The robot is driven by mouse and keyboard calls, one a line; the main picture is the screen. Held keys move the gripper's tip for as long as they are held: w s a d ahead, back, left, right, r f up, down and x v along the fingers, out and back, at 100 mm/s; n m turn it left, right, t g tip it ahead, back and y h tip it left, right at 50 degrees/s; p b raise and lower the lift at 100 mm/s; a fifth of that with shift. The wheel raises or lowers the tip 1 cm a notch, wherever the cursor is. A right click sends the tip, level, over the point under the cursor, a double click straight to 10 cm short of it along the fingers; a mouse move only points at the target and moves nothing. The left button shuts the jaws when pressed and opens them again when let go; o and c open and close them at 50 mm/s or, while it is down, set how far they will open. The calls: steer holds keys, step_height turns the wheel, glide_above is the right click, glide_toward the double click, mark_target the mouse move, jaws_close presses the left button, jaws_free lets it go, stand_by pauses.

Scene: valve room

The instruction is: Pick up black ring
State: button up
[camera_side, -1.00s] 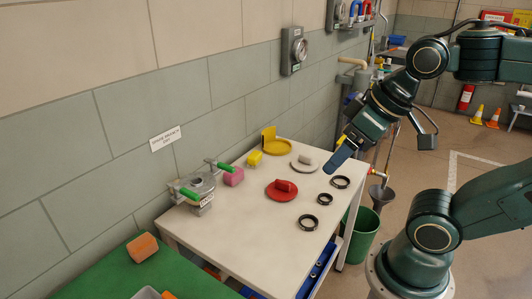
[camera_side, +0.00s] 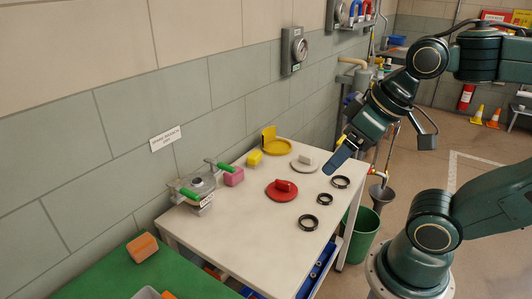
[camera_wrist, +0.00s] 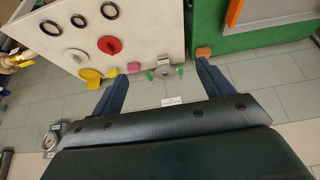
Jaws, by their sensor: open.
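Several black rings lie flat on the white table (camera_side: 240,228) near its right side. One black ring (camera_side: 341,182) is nearest the right edge, a smaller black ring (camera_side: 326,199) lies just left of it, and another black ring (camera_side: 308,223) lies nearer the front. In the wrist view the rings show at the top left, one of them a black ring (camera_wrist: 110,11). My gripper (camera_side: 338,158) is over the table's far right part, above and behind the rings, apart from them. In the wrist view its blue fingers (camera_wrist: 160,80) are spread wide with nothing between them.
A red disc with a handle (camera_side: 282,190), a white-grey disc (camera_side: 305,163), a yellow part (camera_side: 276,146), a yellow block (camera_side: 255,159) and a pink block (camera_side: 234,176) stand on the table. A metal valve with green handles (camera_side: 199,191) stands at its left. A green bucket (camera_side: 360,237) is beyond the right edge.

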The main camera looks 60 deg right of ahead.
steer(key=w+d+f+n+g+y, duration=0.1)
steer(key=w+d+f+n+g, duration=0.3)
steer(key=w+d+f+n, duration=0.6)
steer(key=d+f+n+y, duration=0.3)
steer(key=d+f, duration=0.9)
steer(key=f, duration=0.2)
steer(key=shift+s+d+n, duration=0.25)
steer(key=shift+d+n, duration=0.05)
steer(key=shift+n, duration=0.1)
steer(key=shift+f, duration=0.2)
